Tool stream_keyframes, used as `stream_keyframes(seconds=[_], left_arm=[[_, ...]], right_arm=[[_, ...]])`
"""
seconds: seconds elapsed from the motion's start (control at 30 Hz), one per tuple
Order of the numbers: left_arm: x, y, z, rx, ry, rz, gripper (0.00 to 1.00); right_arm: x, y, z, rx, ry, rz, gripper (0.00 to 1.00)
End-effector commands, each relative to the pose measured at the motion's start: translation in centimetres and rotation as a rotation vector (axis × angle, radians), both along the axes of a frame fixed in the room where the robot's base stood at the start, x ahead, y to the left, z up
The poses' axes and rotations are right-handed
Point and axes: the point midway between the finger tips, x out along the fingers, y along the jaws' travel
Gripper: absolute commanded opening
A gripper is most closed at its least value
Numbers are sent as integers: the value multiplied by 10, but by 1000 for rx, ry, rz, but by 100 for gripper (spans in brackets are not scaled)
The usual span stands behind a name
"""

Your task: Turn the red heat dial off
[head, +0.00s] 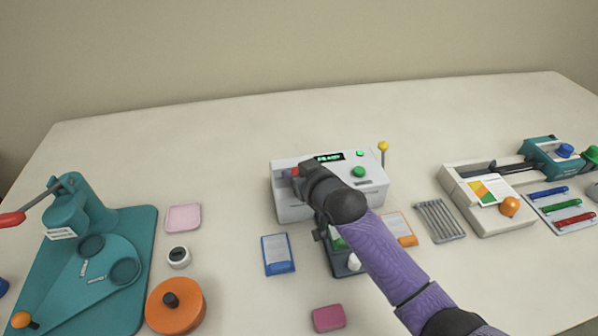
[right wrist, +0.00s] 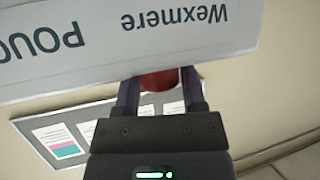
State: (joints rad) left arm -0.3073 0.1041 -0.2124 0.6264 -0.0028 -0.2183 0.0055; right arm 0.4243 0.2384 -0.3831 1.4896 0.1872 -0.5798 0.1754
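The white laminator (head: 291,207) stands in the middle of the table with a lit green display on its top. The red heat dial (head: 296,171) is at its left end, mostly covered by my right gripper (head: 288,173). In the right wrist view the red dial (right wrist: 159,80) sits between the two fingers of my right gripper (right wrist: 160,88) and fills the gap, so the gripper looks shut on it. The dial's pointer or marks are hidden. My left gripper is not in view.
A green button (head: 358,172) and a yellow-knobbed lever (head: 383,147) are at the laminator's right. A blue-edged card (head: 278,254) lies in front. A teal press (head: 118,225) stands left, a paper trimmer (head: 486,222) right. The back of the table is clear.

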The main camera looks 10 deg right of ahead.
Motion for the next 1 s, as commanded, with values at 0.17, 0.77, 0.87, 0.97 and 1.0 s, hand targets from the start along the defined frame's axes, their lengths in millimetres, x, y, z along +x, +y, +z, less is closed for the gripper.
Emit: stream_keyframes(seconds=[0.17,0.77,0.87,0.97,1.0], left_arm=[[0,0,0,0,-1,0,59],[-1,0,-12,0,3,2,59],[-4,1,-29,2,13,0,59],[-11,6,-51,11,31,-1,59],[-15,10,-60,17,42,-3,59]], right_arm=[[0,0,0,0,0,0,13],[1,-2,-4,-6,-1,173,0],[1,-3,-8,-7,-1,249,0],[1,-2,-11,-7,-2,324,0],[1,-2,-12,-8,-1,353,0]])
